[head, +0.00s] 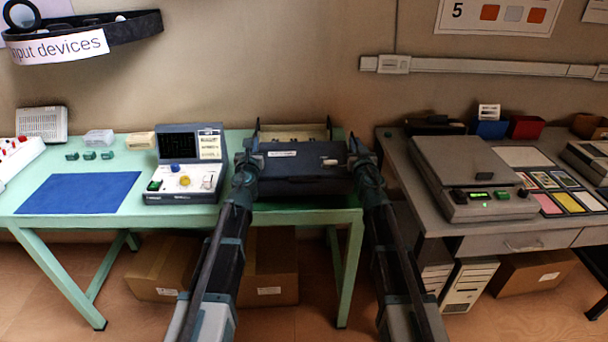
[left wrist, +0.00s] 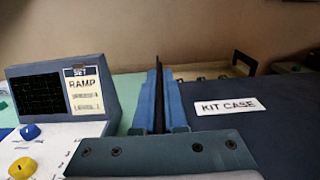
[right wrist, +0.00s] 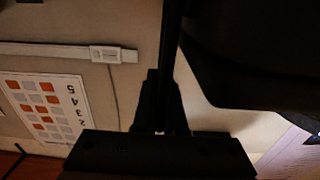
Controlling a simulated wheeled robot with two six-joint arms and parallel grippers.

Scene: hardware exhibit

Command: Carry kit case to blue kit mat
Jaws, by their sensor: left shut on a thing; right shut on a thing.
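The dark blue kit case (head: 300,168) is at the right end of the green table, with a white label on its front. In the left wrist view the kit case (left wrist: 270,138) shows its KIT CASE label. My left gripper (head: 246,160) is shut on the case's left side. My right gripper (head: 362,158) is shut on its right side. The right wrist view is dark, and a black shape there fills the upper right. The blue kit mat (head: 80,193) lies flat and empty at the left of the green table. Whether the case touches the table is hard to tell.
An instrument with a screen and knobs (head: 185,165) stands between the mat and the case. A beige tray (head: 292,132) is behind the case. Small green blocks (head: 90,155) and a clear box (head: 99,137) lie behind the mat. A grey desk (head: 480,232) stands to the right across a gap.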

